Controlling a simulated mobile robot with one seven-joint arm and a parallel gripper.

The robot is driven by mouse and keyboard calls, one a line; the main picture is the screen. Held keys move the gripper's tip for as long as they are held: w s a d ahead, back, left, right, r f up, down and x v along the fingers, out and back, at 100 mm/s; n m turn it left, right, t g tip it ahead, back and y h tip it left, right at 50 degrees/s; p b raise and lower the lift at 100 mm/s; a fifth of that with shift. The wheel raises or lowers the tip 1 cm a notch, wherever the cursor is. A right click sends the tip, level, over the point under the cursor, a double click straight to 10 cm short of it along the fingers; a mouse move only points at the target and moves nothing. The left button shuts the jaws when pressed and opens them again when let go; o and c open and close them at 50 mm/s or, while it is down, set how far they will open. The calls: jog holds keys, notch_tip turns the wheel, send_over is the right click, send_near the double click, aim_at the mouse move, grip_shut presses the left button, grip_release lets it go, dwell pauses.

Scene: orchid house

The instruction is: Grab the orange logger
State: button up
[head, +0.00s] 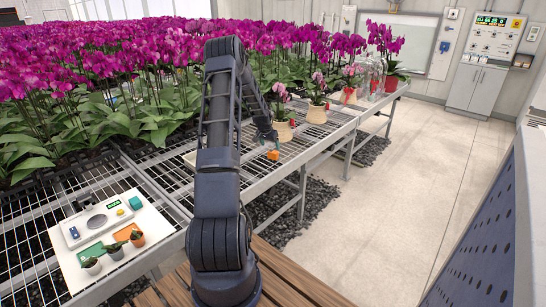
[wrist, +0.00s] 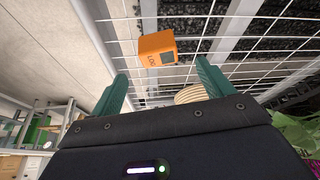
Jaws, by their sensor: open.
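The orange logger (wrist: 157,50) is a small orange box with dark lettering and a dark grey panel. In the wrist view it lies on the white wire mesh, beyond my fingertips and roughly between their lines. It also shows in the head view (head: 273,155) as a small orange block near the bench's edge. My gripper (wrist: 162,82) has two green fingers spread apart with nothing between them. In the head view my gripper (head: 266,138) is just above and behind the logger. The logger is apart from the fingers in the wrist view.
Potted orchids in cream pots (head: 317,113) stand close to my gripper on the wire bench (head: 325,143). Dense magenta orchids (head: 90,60) fill the left. A white tray (head: 150,222) with small pots and devices is at front left. The concrete floor (head: 420,170) at right is clear.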

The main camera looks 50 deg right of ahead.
aim_at(273, 151)
jog(key=shift+x, duration=3.7)
jog(key=shift+d+r, duration=0.1)
jog(key=shift+d, duration=0.05)
jog(key=c, duration=1.1)
